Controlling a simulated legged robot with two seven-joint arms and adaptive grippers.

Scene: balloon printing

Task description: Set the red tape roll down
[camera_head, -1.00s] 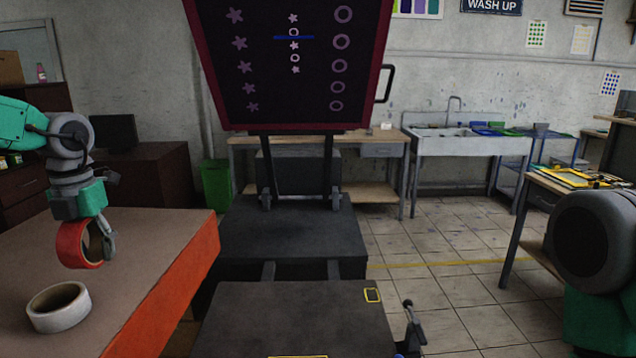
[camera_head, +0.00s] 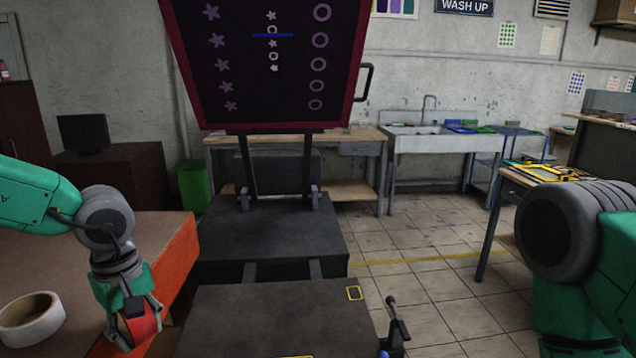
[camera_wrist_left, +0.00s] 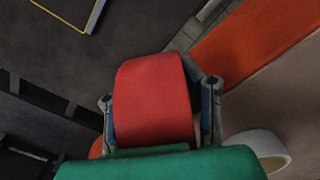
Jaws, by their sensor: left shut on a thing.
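The red tape roll (camera_head: 141,324) is between the fingers of my left gripper (camera_head: 138,325), near the orange-edged front right part of the table (camera_head: 190,236) at the left. In the left wrist view the red tape roll (camera_wrist_left: 153,98) fills the space between the two fingers of my left gripper (camera_wrist_left: 158,100). I cannot tell whether the roll touches the table. A white tape roll (camera_head: 32,320) lies on the table to the left of my gripper. It also shows partly in the left wrist view (camera_wrist_left: 262,146). My right arm shows at the right, but its gripper is out of view.
A dark press platen (camera_head: 275,315) lies right of the table, with a small yellow-framed mark on it. A dark screen with star and ring shapes (camera_head: 265,60) stands raised behind it. A lever (camera_head: 397,322) sticks up at the platen's right. Tiled floor (camera_head: 440,290) is open beyond.

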